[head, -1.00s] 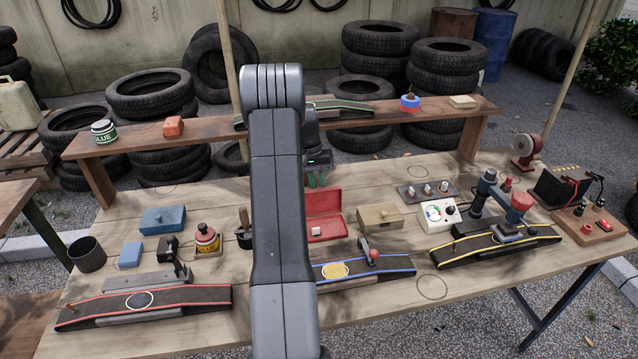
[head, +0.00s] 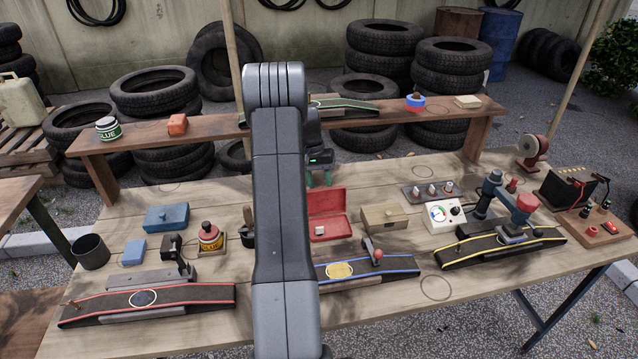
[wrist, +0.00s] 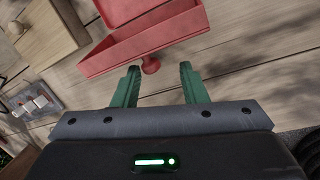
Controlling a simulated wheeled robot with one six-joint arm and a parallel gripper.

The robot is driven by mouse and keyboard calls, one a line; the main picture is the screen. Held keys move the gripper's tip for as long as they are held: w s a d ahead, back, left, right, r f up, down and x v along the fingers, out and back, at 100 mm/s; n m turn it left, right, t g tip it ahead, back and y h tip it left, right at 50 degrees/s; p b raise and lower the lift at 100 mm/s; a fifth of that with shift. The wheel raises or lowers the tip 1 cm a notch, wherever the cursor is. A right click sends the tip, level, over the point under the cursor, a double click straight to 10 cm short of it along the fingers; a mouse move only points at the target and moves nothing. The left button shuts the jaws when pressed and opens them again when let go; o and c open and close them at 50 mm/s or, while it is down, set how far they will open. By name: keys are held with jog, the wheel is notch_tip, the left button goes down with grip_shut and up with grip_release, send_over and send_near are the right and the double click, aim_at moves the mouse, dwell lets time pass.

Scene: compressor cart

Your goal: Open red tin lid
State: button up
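The red tin (head: 330,229) stands in the middle of the table, partly hidden by my arm in the head view. Its lid (head: 327,201) is raised at the back, standing up from the tin, and a small pale block lies inside. In the wrist view the red lid (wrist: 150,38) is seen from behind and above, with its round red knob (wrist: 150,66) facing my gripper. My gripper (wrist: 158,72) has two green fingers, spread apart and empty. The knob is just beyond the fingertips, between their lines. In the head view my gripper (head: 319,178) is behind the lid.
A wooden box (head: 385,216) stands right of the tin. A blue-edged ramp (head: 365,268) lies in front. A raised shelf (head: 225,126) crosses behind my gripper.

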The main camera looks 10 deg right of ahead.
jog(key=s+d+v, duration=0.1)
jog(key=v, duration=0.9)
jog(key=shift+s+d+r+b, duration=0.2)
jog(key=shift+d+b, duration=0.1)
jog(key=shift+b, duration=0.1)
jog(key=shift+f, duration=0.2)
jog(key=x, duration=0.3)
jog(key=w+x, duration=0.1)
jog(key=x, duration=0.2)
jog(key=a+p+x, duration=0.1)
jog(key=x, duration=0.2)
jog(key=shift+w+f, duration=0.1)
jog(key=shift+f, duration=0.4)
jog(key=shift+s+r, duration=0.2)
jog(key=shift+w, duration=0.1)
